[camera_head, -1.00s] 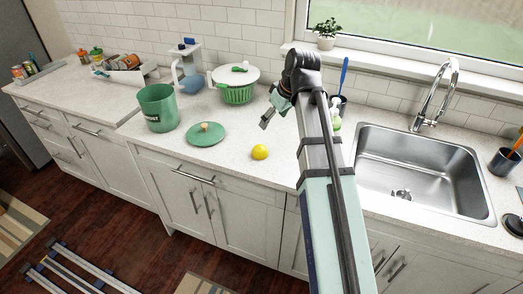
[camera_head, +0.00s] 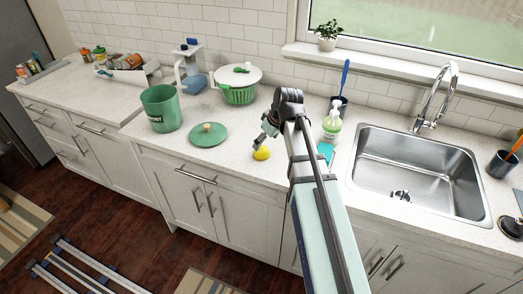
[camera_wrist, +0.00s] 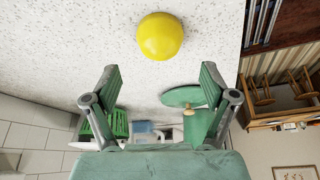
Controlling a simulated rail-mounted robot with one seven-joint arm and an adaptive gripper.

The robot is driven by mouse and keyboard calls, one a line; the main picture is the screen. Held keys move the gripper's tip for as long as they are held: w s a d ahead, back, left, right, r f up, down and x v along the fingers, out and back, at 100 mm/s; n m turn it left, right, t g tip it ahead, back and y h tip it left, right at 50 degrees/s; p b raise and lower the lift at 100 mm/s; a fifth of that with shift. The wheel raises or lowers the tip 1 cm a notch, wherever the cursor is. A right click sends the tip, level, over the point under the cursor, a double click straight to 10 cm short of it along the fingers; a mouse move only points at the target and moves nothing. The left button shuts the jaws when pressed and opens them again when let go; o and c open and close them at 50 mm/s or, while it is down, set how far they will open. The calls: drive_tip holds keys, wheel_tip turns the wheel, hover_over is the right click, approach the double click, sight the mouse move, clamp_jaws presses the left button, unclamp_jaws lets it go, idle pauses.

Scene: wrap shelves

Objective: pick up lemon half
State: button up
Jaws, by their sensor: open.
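The lemon half (camera_head: 261,153) is a small yellow rounded thing on the speckled white counter, right of the green lid. In the wrist view the lemon half (camera_wrist: 160,36) lies at the top centre, beyond the fingertips and apart from them. My gripper (camera_head: 262,139) is open and empty, just above and behind the lemon half in the head view. The lemon's cut face is not visible.
A green lid (camera_head: 207,134) with a wooden knob and a green canister (camera_head: 161,108) stand to the left. A white-lidded green colander (camera_head: 238,88) is behind. A soap bottle (camera_head: 332,121) and the sink (camera_head: 425,170) are to the right. The counter's front edge is close to the lemon.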

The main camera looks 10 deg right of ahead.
sight(263, 148)
drive_tip(key=shift+p+x, duration=1.1)
drive_tip(key=shift+x, duration=1.65)
drive_tip(key=shift+s, duration=0.2)
drive_tip(key=c, duration=1.3)
